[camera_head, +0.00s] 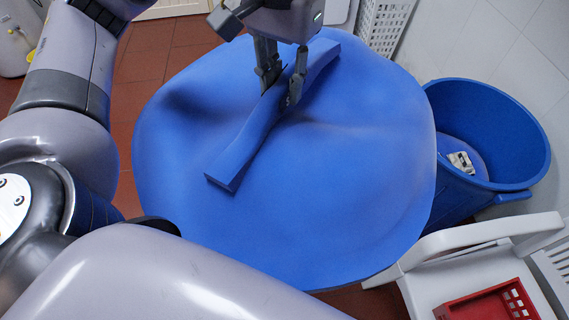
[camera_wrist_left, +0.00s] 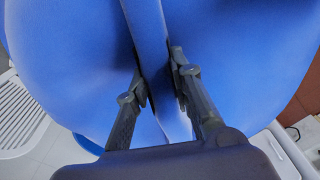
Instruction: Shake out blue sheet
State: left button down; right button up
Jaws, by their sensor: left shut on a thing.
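The blue sheet (camera_head: 340,190) spreads wide and rounded across the middle of the head view, with soft dents and hanging edges. A long raised blue strip (camera_head: 232,160) runs diagonally over it; I cannot tell whether it is a fold of the sheet. My left gripper (camera_head: 282,92) points down from the top and is shut on this strip. In the left wrist view the strip (camera_wrist_left: 148,28) passes between the fingers of my left gripper (camera_wrist_left: 162,90), with blue sheet (camera_wrist_left: 240,50) on both sides. My right gripper is not in view.
A blue bin (camera_head: 515,140) with a small pale object (camera_head: 461,162) in it stands at the right, close to the sheet. A white seat or stand (camera_head: 430,280) with a red crate (camera_head: 487,302) is at lower right. A white slatted basket (camera_head: 384,22) stands behind. Reddish floor tiles (camera_head: 150,65) show at left.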

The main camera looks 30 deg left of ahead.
pick_arm(q)
notch_tip(320, 180, down, 18)
jog(key=shift+w+f, duration=0.1)
dwell(1.0)
